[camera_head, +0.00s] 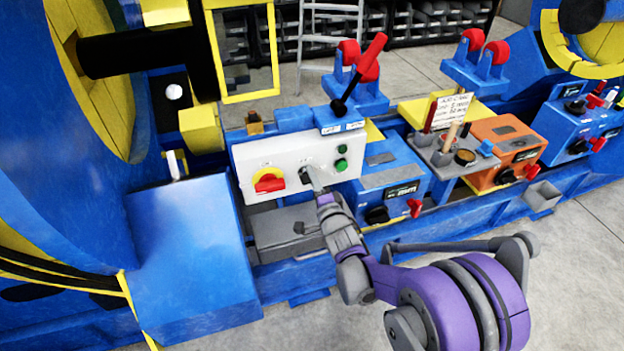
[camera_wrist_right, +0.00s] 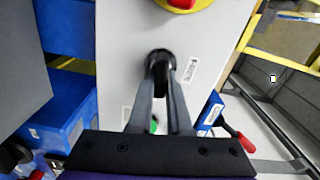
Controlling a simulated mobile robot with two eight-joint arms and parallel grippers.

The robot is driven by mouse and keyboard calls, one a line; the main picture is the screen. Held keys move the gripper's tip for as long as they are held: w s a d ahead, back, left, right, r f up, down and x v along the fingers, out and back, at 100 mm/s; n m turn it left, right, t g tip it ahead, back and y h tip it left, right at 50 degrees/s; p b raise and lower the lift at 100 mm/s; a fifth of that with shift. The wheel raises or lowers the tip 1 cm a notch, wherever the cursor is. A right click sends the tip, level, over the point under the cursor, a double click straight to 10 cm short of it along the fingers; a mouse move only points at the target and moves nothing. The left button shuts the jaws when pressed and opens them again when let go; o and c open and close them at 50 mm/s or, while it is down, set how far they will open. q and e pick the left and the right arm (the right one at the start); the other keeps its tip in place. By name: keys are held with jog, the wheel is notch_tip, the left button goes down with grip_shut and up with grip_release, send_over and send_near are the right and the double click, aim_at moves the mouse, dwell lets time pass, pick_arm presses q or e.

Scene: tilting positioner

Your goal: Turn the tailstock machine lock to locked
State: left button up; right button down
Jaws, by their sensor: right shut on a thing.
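A light grey control panel (camera_head: 275,147) stands on the blue machine. It carries a black rotary knob (camera_head: 305,174), the machine lock as far as I can tell. In the right wrist view the same knob (camera_wrist_right: 159,60) sits between my fingers, its grip lined up with them. A small label (camera_wrist_right: 190,70) beside it is too small to read. My right gripper (camera_head: 314,182) reaches the panel from the front and is shut on the knob; its fingers also show in the wrist view (camera_wrist_right: 161,92). They partly hide the knob in the head view. My left gripper is not in view.
A red switch on a yellow plate (camera_head: 268,181) is left of the knob. Green buttons (camera_head: 341,164) are to its right. A red-handled lever (camera_head: 372,50) rises behind the panel. Blue boxes (camera_head: 392,183) with black knobs and red handles stand to the right. The floor in front is clear.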

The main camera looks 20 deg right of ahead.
jog(key=shift+f+m, duration=0.15)
jog(key=shift+m, duration=0.55)
jog(key=c, duration=0.9)
grip_release()
jog(key=shift+o, duration=0.2)
jog(key=s, duration=1.1)
jog(key=shift+d, duration=0.15)
